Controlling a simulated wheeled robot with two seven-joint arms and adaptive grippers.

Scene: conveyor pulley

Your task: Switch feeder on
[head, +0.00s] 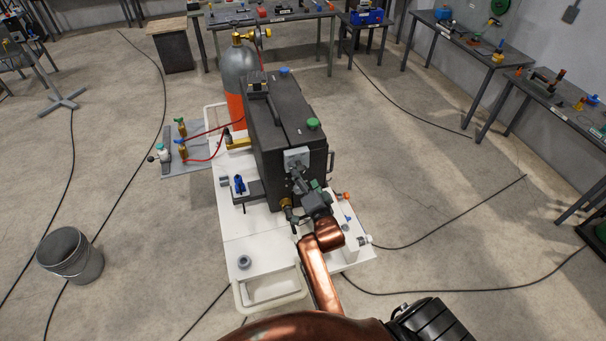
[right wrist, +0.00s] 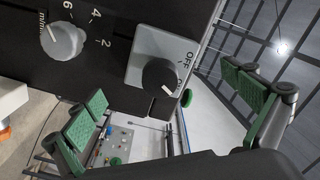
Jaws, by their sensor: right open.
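The feeder is a black box (head: 272,125) on a white cart in the head view; its front panel fills the upper left of the right wrist view. A dark round switch knob (right wrist: 160,77) sits on a light grey plate (right wrist: 172,50) marked OFF, with a second label partly covered by the knob. A light mark shows at the knob's lower right; its exact setting is hard to tell. My right gripper (head: 308,192) is at the feeder's front. In the wrist view, my right gripper (right wrist: 172,108) is open, its green pads wide apart, with the knob between them. My left gripper is out of view.
A grey dial (right wrist: 62,40) with numbers sits beside the switch plate. The white cart top (head: 250,235) has small parts and a tray handle. A gas cylinder (head: 237,75) stands behind the feeder. A bucket (head: 70,255) and cables lie on the floor.

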